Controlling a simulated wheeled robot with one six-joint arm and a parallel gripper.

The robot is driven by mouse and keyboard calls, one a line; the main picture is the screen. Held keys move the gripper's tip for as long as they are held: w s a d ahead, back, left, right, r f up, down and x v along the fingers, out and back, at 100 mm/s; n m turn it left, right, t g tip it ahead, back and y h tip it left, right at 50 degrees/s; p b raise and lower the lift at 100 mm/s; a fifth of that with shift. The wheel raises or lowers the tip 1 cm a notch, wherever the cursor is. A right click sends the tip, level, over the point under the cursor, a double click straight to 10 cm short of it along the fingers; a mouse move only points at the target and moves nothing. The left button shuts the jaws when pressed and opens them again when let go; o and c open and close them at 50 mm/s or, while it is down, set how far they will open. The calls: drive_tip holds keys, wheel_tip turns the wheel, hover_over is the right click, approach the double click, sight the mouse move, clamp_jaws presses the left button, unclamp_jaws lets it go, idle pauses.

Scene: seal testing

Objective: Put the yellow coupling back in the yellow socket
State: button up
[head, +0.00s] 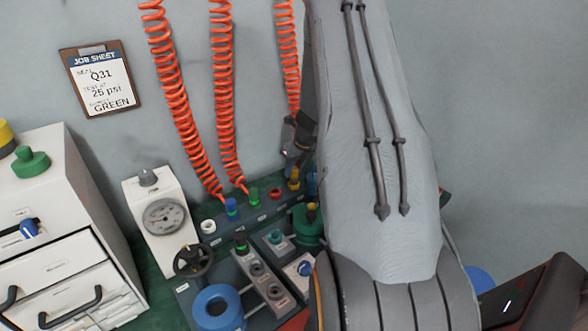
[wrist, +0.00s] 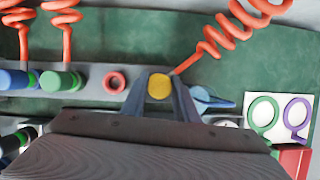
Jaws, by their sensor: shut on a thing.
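The yellow coupling (wrist: 159,86) shows between the two fingers of my gripper (wrist: 160,88) in the wrist view, with an orange coiled hose (wrist: 207,47) running up and right from beside it. My gripper is shut on it. In the head view the yellow coupling (head: 294,179) is at the right end of the row of sockets, just right of the red socket (head: 276,194), below my gripper (head: 294,160). The yellow socket is not separately visible; the coupling and fingers cover that place, so I cannot tell whether the coupling is seated.
A blue coupling (head: 232,208) and a green coupling (head: 253,198) stand in the rail to the left. A blue lever (wrist: 212,99) is right of my fingers. A gauge (head: 166,217), handwheel (head: 193,260) and blue ring (head: 217,308) stand nearer. My arm hides the bench's right side.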

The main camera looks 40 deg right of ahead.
drive_tip(key=shift+f+b, duration=0.5)
drive_tip(key=shift+f, duration=0.25)
drive_tip(key=o, duration=1.2)
drive_tip(key=v, duration=0.8)
drive_tip(key=shift+p, duration=0.3)
